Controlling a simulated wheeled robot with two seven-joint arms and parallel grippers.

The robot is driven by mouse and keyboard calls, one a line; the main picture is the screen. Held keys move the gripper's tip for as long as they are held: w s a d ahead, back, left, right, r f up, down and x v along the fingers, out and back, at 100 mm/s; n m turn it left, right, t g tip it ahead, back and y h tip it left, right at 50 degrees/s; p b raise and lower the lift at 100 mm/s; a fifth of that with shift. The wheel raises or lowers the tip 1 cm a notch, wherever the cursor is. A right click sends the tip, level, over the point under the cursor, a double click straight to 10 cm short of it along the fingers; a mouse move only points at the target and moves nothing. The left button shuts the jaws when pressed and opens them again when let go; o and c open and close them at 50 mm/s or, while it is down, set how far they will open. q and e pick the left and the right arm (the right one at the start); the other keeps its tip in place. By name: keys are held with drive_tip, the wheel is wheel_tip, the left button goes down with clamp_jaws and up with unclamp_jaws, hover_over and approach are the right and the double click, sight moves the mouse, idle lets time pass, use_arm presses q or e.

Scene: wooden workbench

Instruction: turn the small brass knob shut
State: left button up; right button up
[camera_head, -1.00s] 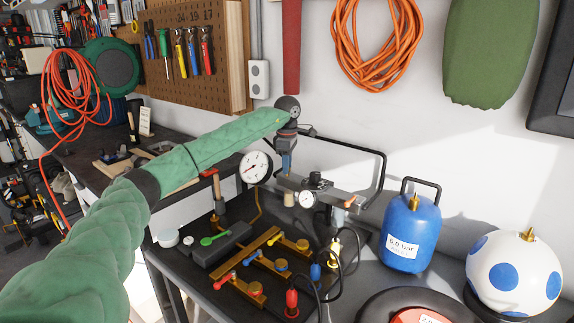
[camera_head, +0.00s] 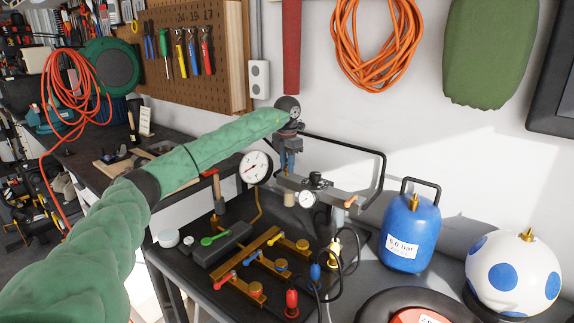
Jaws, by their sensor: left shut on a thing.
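My left gripper (camera_head: 288,170) points down from the end of my green-sleeved arm, at the back of the bench by the wall. It is shut at the left end of the grey regulator assembly (camera_head: 318,184), on what appears to be the small brass knob. The fingers and their small size here hide most of that knob. A short tan-brass part (camera_head: 289,199) shows just below the fingertips. My right gripper is not in view.
A large dial gauge (camera_head: 255,167) stands just left of the gripper and a smaller gauge (camera_head: 307,199) just right. A brass manifold (camera_head: 270,263) with coloured levers lies in front. A blue tank (camera_head: 411,233) and a spotted ball (camera_head: 514,275) stand at right.

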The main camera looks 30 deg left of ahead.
use_arm(q)
drive_tip(key=n, duration=0.6)
drive_tip(key=shift+r, duration=0.15)
drive_tip(key=n, duration=0.5)
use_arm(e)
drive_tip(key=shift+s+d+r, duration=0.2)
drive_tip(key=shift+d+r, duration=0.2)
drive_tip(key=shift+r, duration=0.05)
use_arm(q)
drive_tip(key=shift+n, duration=0.3)
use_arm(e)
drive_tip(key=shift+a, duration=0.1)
